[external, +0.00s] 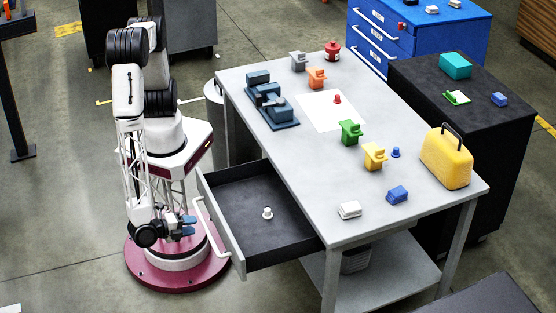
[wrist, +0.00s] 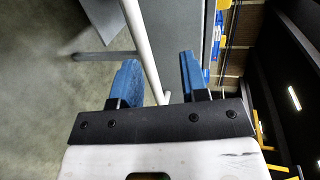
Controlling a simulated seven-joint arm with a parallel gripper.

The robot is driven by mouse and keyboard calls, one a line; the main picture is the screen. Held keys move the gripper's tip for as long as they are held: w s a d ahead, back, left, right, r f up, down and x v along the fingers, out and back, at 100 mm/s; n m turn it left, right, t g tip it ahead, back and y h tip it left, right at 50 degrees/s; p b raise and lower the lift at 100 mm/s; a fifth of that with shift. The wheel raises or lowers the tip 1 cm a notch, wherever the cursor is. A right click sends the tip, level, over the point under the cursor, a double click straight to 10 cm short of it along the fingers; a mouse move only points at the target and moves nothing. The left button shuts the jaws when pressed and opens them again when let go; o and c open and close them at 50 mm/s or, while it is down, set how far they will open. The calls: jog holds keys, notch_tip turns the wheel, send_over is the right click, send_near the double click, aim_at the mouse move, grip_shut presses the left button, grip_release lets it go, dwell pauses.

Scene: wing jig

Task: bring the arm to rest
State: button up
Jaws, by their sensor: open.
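My arm stands folded on its round maroon base at the left of the external view, its forearm hanging down. My gripper (external: 188,226) is low beside the open drawer's front, with its blue fingers pointing toward the drawer. It is open and empty. In the wrist view my gripper (wrist: 159,75) shows two blue fingers spread apart. The drawer's pale handle bar (wrist: 146,48) crosses the gap between them in that picture. In the external view the handle (external: 210,228) appears just right of the fingertips. I cannot tell the exact distance.
The grey drawer (external: 290,245) is pulled out from the workbench (external: 440,205), with a small white piece (external: 267,213) inside. Coloured fixtures and a yellow case (external: 447,158) stand on the bench. A bin (external: 214,92) stands behind my arm.

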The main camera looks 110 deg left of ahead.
jog(key=w+a+r+n+g, duration=0.1)
jog(key=w+a+r+g, duration=0.1)
jog(key=a+r, duration=0.1)
jog(key=w+a+r+n+g, duration=0.1)
jog(key=w+a+r+g, duration=0.1)
jog(key=a+r, duration=0.2)
jog(key=w+a+r+g, duration=0.1)
jog(key=a+r+g, duration=0.1)
jog(key=r, duration=0.3)
jog(key=shift+w+a+r+n, duration=0.2)
jog(key=shift+w+a+n, duration=0.2)
jog(key=shift+a, duration=0.25)
jog(key=a+r+n+g+h, duration=0.2)
jog(key=a+r+g+h, duration=0.2)
jog(key=a+r, duration=0.85)
jog(key=s+a+r+n+t+h, duration=0.1)
jog(key=s+a+r+h, duration=0.3)
jog(key=s+a+r, duration=0.2)
jog(key=s+a+r+n+t+h, duration=0.1)
jog(key=s+a+r+n+h, duration=0.1)
jog(key=s+a+r, duration=0.5)
jog(key=a+r+h, duration=0.1)
jog(key=a+r, duration=0.2)
jog(key=a, duration=0.3)
jog(key=shift+s+a+h, duration=0.15)
jog(key=shift+h, duration=0.25)
